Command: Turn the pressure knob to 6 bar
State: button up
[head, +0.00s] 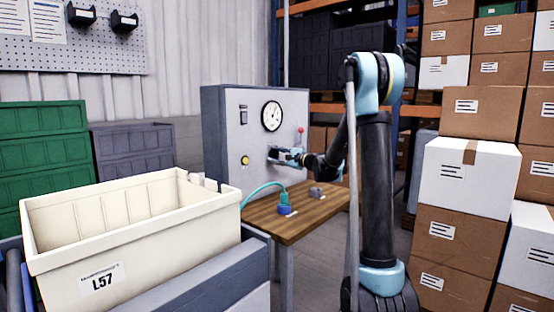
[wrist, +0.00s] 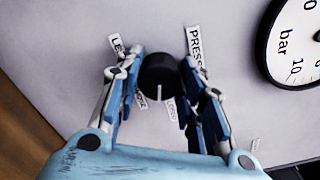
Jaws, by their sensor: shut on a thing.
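The black round pressure knob (wrist: 158,74) sits on the front of the grey panel, with a white line on its face pointing toward the bottom of the wrist view. My gripper (wrist: 161,62) has one finger on each side of the knob and is shut on it. In the head view my gripper (head: 273,156) reaches the panel below the gauge, and the knob is hidden there. The round white pressure gauge (head: 271,116) is above it. Only part of the gauge (wrist: 298,45), marked bar, shows in the wrist view; its reading is too small to tell.
The grey machine cabinet (head: 222,130) carries a yellow button (head: 245,160) and a red-tipped lever (head: 300,131). A wooden table (head: 310,222) in front holds a blue-green hose fitting (head: 285,208). A cream crate (head: 130,222) stands at front left, stacked boxes (head: 466,178) at right.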

jog(key=shift+s+n, duration=0.15)
jog(key=shift+n, duration=0.95)
jog(key=shift+f, duration=0.1)
jog(key=o, duration=1.1)
jog(key=shift+a, duration=0.1)
jog(key=shift+c, duration=0.2)
jog(key=shift+d, duration=0.3)
jog(key=v, duration=1.1)
jog(key=shift+s+d, duration=0.15)
jog(key=shift+s, duration=0.1)
